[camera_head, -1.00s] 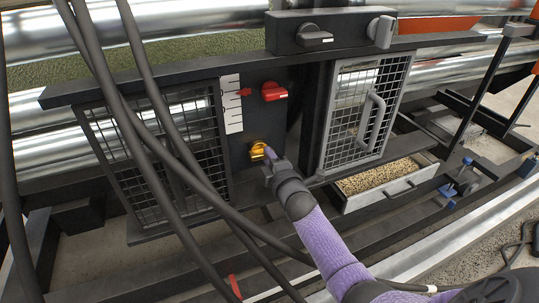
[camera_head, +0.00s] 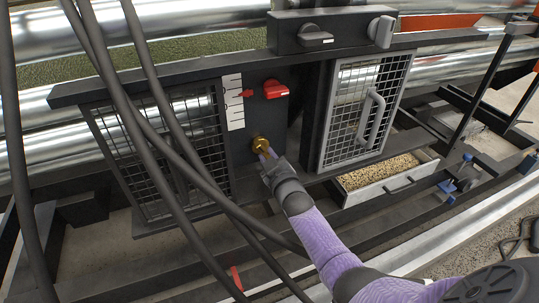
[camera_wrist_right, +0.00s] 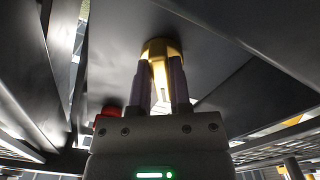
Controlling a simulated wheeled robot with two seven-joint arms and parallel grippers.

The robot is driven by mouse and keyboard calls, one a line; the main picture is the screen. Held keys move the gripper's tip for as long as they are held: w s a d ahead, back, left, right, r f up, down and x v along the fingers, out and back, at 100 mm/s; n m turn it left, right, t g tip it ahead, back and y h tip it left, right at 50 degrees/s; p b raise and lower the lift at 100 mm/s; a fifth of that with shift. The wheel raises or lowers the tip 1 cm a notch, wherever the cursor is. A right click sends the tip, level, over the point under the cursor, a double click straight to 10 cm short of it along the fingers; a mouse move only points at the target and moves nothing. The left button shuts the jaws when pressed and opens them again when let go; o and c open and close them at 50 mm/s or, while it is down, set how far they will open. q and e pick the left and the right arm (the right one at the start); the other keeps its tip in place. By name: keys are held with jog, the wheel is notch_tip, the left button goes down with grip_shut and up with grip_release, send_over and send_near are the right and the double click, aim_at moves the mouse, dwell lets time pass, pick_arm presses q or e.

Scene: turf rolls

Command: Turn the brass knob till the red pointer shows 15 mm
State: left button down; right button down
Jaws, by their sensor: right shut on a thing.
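The brass knob (camera_head: 259,142) sits low on the dark panel between two mesh doors. My right gripper (camera_head: 264,153) reaches it from below right and is shut on it. In the right wrist view both fingers of the gripper (camera_wrist_right: 161,68) are on the brass knob (camera_wrist_right: 157,46), which partly hides behind them. The white scale (camera_head: 233,101) stands upright at the panel's upper left. The red pointer (camera_head: 247,93) lies at the scale's right edge, in its upper half. The scale's numbers are too small to read. My left gripper is not in view.
Mesh doors (camera_head: 170,150) flank the panel; the right one has a grey handle (camera_head: 373,118). A tray of grain-like pellets (camera_head: 400,189) sits lower right. Dark cables (camera_head: 165,150) cross in front at left.

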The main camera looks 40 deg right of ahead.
jog(key=m, duration=0.2)
jog(key=shift+a+f+m, duration=0.1)
jog(key=shift+a+m, duration=0.05)
jog(key=shift+m, duration=0.15)
jog(key=shift+a+m, duration=0.1)
jog(key=shift+m, duration=0.9)
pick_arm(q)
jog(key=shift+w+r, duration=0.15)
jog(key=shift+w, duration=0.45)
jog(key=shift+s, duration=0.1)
pick_arm(e)
jog(key=shift+f+m, duration=0.1)
jog(key=shift+m, duration=0.2)
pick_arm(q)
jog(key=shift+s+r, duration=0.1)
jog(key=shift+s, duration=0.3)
pick_arm(e)
jog(key=c, duration=0.6)
grip_release()
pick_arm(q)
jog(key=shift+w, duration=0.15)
pick_arm(e)
jog(key=shift+o, duration=0.2)
